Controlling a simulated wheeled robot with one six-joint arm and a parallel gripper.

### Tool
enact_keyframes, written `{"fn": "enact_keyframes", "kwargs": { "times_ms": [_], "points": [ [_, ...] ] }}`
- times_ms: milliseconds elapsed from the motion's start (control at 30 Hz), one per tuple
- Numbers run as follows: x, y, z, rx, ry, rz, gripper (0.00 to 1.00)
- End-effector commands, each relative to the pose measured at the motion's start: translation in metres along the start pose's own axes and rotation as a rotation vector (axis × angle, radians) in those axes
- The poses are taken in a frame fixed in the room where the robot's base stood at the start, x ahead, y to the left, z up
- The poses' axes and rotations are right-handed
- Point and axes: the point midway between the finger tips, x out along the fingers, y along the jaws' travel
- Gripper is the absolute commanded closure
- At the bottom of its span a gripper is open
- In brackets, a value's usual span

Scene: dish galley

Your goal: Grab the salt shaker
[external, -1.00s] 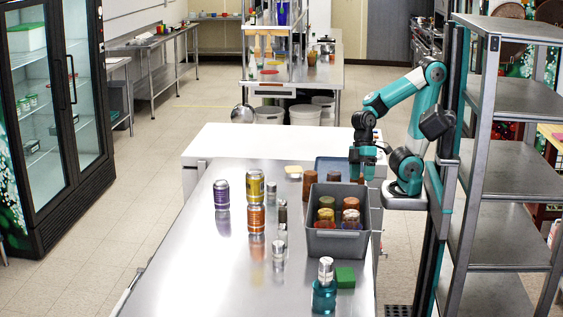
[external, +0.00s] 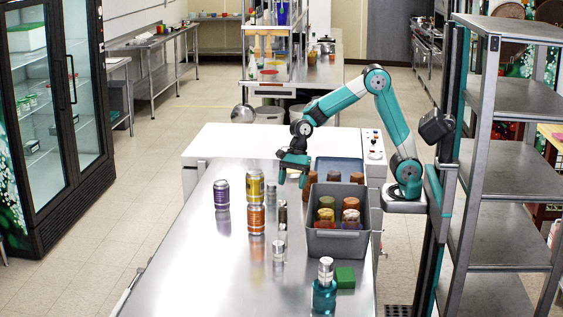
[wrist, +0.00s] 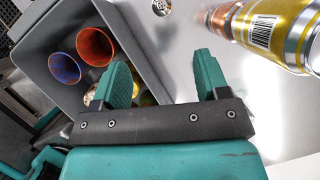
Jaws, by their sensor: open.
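Small shakers with silver caps stand among the cans on the steel counter. One (external: 271,190) is just right of the yellow can, and a clear one (external: 279,251) stands nearer the camera; I cannot tell which is the salt shaker. A dark-bodied one (external: 282,214) stands between them. In the wrist view a round silver cap (wrist: 161,7) shows at the top edge, beyond the fingertips. My gripper (external: 292,177) is open and empty above the far part of the counter, behind the shakers; its spread fingers also show in the wrist view (wrist: 161,68).
A grey bin (external: 337,243) of cups and jars stands right of the shakers. A purple can (external: 222,194), a yellow can (external: 256,187) and an orange can (external: 256,219) stand left. A teal bottle (external: 324,297) and green block (external: 345,278) are in front. The counter's left front is clear.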

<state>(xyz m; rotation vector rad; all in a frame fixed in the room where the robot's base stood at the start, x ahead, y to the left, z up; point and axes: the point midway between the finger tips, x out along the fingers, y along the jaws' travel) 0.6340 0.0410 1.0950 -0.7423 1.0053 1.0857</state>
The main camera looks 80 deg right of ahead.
Motion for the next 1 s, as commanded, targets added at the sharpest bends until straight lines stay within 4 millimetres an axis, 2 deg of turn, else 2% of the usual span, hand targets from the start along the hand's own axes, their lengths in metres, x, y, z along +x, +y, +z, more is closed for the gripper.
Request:
{"fn": "enact_keyframes", "kwargs": {
  "times_ms": [167,400,600,867,1000],
  "points": [
    [0.019,-0.003,0.000,0.049,0.001,0.002,0.32],
    [0.073,-0.002,0.000,0.046,0.002,0.004,0.32],
    [0.110,-0.003,0.000,0.045,0.002,0.002,0.32],
    [0.130,-0.003,0.000,0.044,0.001,0.000,0.32],
    [0.151,-0.003,-0.002,0.045,0.003,0.002,0.32]
  ]
}}
